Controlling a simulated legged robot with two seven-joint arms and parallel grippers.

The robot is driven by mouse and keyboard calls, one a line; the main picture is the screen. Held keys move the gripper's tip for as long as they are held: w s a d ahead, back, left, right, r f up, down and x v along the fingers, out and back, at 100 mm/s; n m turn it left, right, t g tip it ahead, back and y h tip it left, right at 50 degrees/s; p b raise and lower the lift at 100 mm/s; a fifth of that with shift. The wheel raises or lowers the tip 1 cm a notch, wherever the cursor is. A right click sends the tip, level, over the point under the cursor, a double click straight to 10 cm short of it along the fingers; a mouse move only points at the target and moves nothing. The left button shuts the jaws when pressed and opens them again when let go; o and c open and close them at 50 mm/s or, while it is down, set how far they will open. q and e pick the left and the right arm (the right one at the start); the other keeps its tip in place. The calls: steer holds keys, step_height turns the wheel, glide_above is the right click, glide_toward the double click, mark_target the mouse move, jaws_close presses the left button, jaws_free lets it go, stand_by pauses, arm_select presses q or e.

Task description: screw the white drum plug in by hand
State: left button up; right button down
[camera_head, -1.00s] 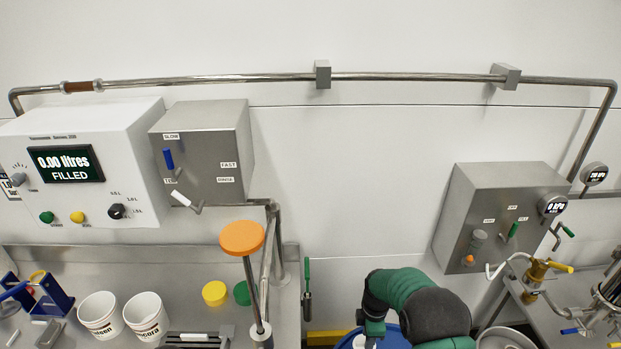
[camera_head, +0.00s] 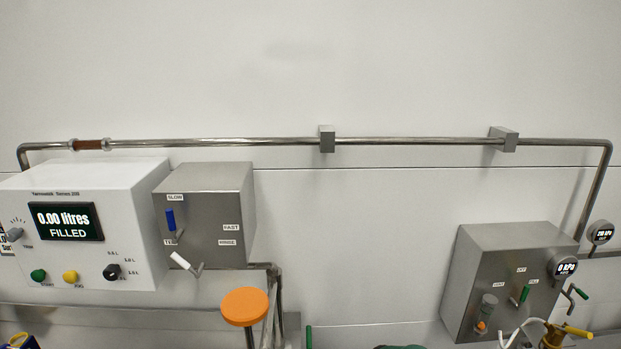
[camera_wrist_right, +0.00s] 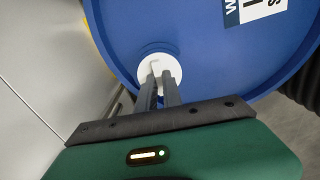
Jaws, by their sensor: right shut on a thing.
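The white drum plug (camera_wrist_right: 172,63) sits at the opening near the edge of the blue drum's top (camera_wrist_right: 195,25), in the right wrist view. My right gripper (camera_wrist_right: 159,82) is shut on the plug, its two dark fingers meeting it from below in the picture. How deep the plug sits in the thread cannot be told. In the head view only a sliver of my green right arm shows at the bottom edge, and the drum and plug are out of frame. My left gripper is in neither view.
A white panel (camera_head: 130,235) reading 0.00 litres FILLED and a grey box (camera_head: 215,215) with levers are on the left. An orange round knob (camera_head: 244,307) stands below them. Another grey box (camera_head: 500,270) with gauges is at right. A steel pipe (camera_head: 230,142) runs along the wall.

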steer(key=m, duration=0.2)
steer(key=shift+w+d+m, duration=0.1)
steer(key=shift+d+m, duration=0.1)
steer(key=shift+m, duration=0.2)
steer(key=shift+m, duration=0.7)
steer(key=m, duration=0.4)
steer(key=shift+w+d, duration=0.1)
steer(key=shift+m, duration=0.7)
steer(key=m, duration=0.2)
steer(key=shift+m, duration=0.7)
